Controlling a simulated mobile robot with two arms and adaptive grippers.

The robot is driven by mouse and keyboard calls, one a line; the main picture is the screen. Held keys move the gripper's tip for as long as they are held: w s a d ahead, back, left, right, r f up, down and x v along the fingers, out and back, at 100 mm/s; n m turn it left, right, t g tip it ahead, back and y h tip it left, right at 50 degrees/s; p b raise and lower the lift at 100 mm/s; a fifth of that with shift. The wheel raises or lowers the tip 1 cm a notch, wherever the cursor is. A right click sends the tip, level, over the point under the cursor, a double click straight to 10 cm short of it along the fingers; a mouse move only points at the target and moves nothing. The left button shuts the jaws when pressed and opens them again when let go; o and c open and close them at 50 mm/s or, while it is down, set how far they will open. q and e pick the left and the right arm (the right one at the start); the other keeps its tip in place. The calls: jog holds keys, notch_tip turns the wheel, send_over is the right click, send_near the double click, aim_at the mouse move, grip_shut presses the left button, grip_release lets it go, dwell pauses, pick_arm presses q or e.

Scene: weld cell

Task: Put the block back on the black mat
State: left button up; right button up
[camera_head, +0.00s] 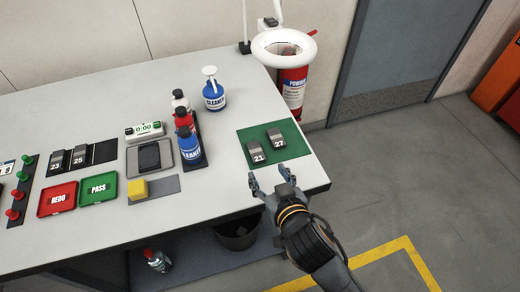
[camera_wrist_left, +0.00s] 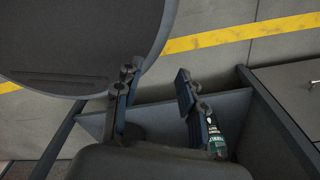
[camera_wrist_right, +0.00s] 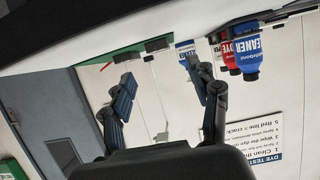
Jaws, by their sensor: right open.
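The black mat (camera_head: 103,152) lies on the left part of the table. Grey blocks 23 (camera_head: 57,161) and 25 (camera_head: 80,157) stand on it, and its right end is bare. Blocks 21 (camera_head: 255,151) and 27 (camera_head: 276,138) stand on a green mat (camera_head: 292,148) at the right. My right gripper (camera_head: 269,176) is open and empty, just in front of the green mat near the table's front edge. It also shows open in the right wrist view (camera_wrist_right: 158,78). My left gripper (camera_wrist_left: 155,78) is open and empty in the left wrist view, and is not in the head view.
A yellow block (camera_head: 137,188) sits on a grey mat. Red (camera_head: 57,199) and green (camera_head: 98,189) trays lie left of it. Several bottles, including a blue spray bottle (camera_head: 213,97), stand mid-table. A fire extinguisher (camera_head: 293,85) stands behind the right end.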

aim_at(257, 153)
jog(key=x, duration=0.3)
jog(key=shift+x, duration=0.9)
jog(key=p+x, duration=0.1)
jog(key=x, duration=0.2)
jog(key=shift+w, duration=0.4)
jog(key=shift+w+a, duration=0.1)
jog(key=shift+w, duration=0.15)
pick_arm(q)
jog(key=shift+w+r, duration=0.7)
jog(key=shift+w, duration=0.05)
pick_arm(e)
jog(key=shift+c, duration=0.3)
grip_shut()
